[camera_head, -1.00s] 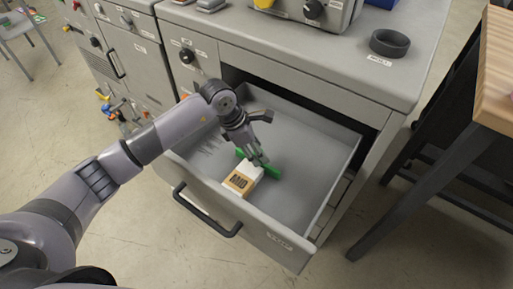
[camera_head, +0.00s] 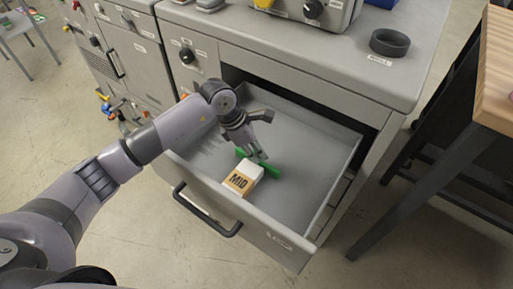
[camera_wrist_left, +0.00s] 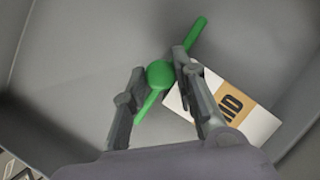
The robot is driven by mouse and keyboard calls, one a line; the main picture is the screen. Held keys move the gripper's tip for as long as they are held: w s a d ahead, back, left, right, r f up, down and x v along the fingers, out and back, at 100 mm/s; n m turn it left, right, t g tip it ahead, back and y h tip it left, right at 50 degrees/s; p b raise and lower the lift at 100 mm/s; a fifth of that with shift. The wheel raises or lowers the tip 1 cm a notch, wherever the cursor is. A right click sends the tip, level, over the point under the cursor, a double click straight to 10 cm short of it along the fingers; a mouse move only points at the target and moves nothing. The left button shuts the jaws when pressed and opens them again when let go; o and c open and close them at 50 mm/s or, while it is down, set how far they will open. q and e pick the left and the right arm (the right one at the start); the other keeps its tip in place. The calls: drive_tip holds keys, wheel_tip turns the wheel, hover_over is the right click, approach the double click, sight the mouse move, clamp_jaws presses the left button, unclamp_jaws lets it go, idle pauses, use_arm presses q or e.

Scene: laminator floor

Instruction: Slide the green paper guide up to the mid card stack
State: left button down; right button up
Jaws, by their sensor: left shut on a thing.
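The green paper guide (camera_head: 271,169) is a bar with a round knob, lying in the open drawer just behind the mid card stack (camera_head: 241,180). The stack is a white block with a tan band marked MID. My left gripper (camera_head: 257,155) reaches down into the drawer from above. In the left wrist view its fingers (camera_wrist_left: 158,64) are either side of the guide's green knob (camera_wrist_left: 160,74), shut on it. The right finger partly covers the edge of the card stack (camera_wrist_left: 262,126), so I cannot tell if guide and stack touch. My right gripper is not in view.
The grey drawer (camera_head: 318,160) is pulled out, with a dark handle (camera_head: 205,213) in front. Its floor right of the guide is clear. A dark ring (camera_head: 389,43) and a machine stand on the cabinet top. A wooden-topped table (camera_head: 497,75) is at right.

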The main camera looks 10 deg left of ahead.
use_arm(q)
drive_tip(key=shift+s+a+f+b, duration=0.15)
drive_tip(key=shift+f+b, duration=0.05)
drive_tip(key=shift+b, duration=0.25)
drive_tip(key=shift+s, duration=0.25)
drive_tip(key=shift+s+r, duration=0.15)
drive_tip(key=shift+r, duration=0.05)
drive_tip(key=c, duration=1.7)
unclamp_jaws()
drive_tip(key=shift+a+f, duration=0.1)
drive_tip(key=o, duration=0.4)
drive_tip(key=shift+r, duration=0.2)
drive_tip(key=v, duration=1.2)
drive_tip(key=shift+a+f, duration=0.1)
